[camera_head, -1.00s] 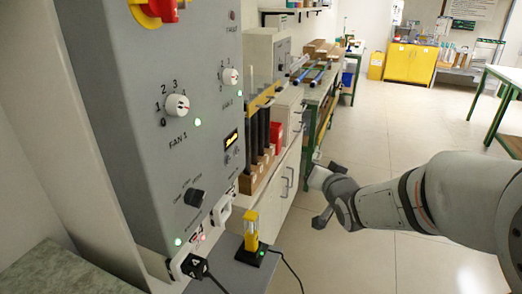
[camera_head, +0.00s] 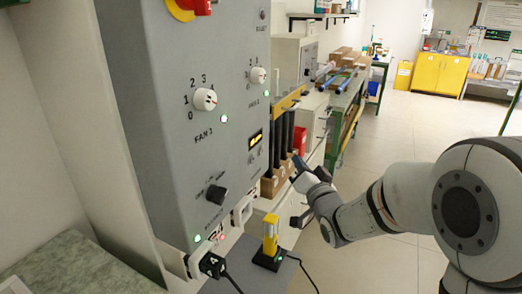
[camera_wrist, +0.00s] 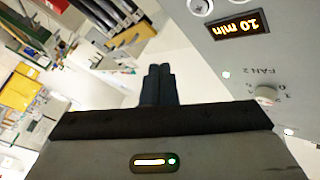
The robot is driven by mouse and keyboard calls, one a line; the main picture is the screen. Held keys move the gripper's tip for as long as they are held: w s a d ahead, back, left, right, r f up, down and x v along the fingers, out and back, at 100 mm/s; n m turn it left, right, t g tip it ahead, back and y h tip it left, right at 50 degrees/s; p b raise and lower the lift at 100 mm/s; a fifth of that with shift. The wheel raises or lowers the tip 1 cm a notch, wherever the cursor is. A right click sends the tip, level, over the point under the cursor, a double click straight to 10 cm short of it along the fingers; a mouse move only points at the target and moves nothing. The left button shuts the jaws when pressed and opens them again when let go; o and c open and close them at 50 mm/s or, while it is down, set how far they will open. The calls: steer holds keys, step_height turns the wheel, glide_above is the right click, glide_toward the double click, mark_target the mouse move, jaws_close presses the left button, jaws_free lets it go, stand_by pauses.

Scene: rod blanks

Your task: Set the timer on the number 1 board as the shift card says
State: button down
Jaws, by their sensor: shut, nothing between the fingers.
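The grey control board (camera_head: 180,130) stands at the left in the head view. Its timer display (camera_head: 255,139) is lit amber, and in the wrist view the display (camera_wrist: 243,28) appears upside down and reads "10 min". Small round controls (camera_wrist: 200,6) sit beside it, partly cut off by the frame edge. My gripper (camera_head: 297,166) is to the right of the board, near the display's height. Its fingers (camera_wrist: 157,72) are shut and empty in the wrist view, apart from the board. I see no board number and cannot pick out a shift card.
The board also carries white fan knobs (camera_head: 205,99), a black knob (camera_head: 216,194) and a red-and-yellow switch (camera_head: 192,8). A black plug (camera_head: 212,265) sits at its foot. A yellow device (camera_head: 270,236) stands on the ledge. Dark tubes (camera_head: 284,140) stand behind my gripper. Floor at right is open.

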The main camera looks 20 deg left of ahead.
mark_target(262, 151)
steer(key=a, duration=0.7)
steer(key=shift+w+a, duration=0.2)
steer(key=shift+w, duration=0.05)
steer(key=shift+a+f, duration=0.1)
steer(key=shift+a, duration=0.05)
stand_by(1.7)
steer(key=shift+a+b, duration=0.25)
steer(key=shift+b, duration=0.2)
steer(key=shift+a+b, duration=0.35)
stand_by(0.5)
steer(key=shift+d, duration=0.1)
steer(key=shift+d+b, duration=0.6)
steer(key=shift+d, duration=0.1)
